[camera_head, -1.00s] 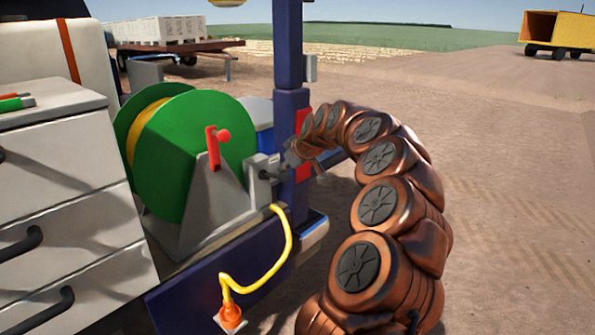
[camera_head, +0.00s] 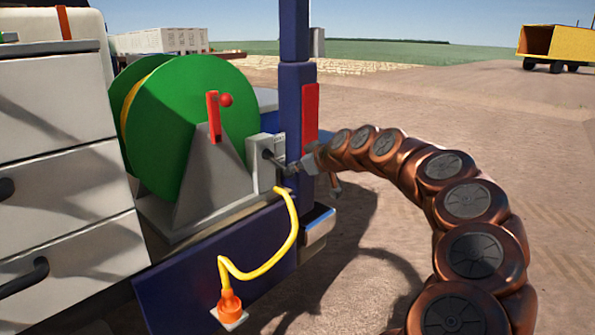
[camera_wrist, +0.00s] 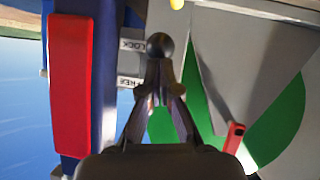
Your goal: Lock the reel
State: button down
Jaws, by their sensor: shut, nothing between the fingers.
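The green reel (camera_head: 205,115) with a yellow core stands on a grey stand (camera_head: 205,185) on the dark blue vehicle frame. A grey lock box (camera_head: 256,152) sits at its right side. A dark lever (camera_head: 274,160) sticks out of the box, slanting down to the right. My gripper (camera_head: 293,168) is at the lever's outer end. In the wrist view, a dark ball knob (camera_wrist: 159,45) lies beside the LOCK label (camera_wrist: 133,45); the FREE label (camera_wrist: 130,82) is beside it. My gripper (camera_wrist: 158,92) is shut, its fingertips right by the knob; whether they touch is unclear.
A blue post (camera_head: 294,100) with a red panel (camera_head: 311,112) stands close to my gripper. White drawers (camera_head: 65,190) stand left. Open dirt ground lies to the right.

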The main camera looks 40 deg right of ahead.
jog(key=shift+f+b, duration=0.95)
jog(key=shift+f, duration=0.05)
jog(key=f+b+v, duration=0.1)
jog(key=v, duration=1.2)
jog(key=shift+s+f, duration=0.2)
jog(key=shift+s, duration=0.1)
jog(key=shift+a, duration=0.15)
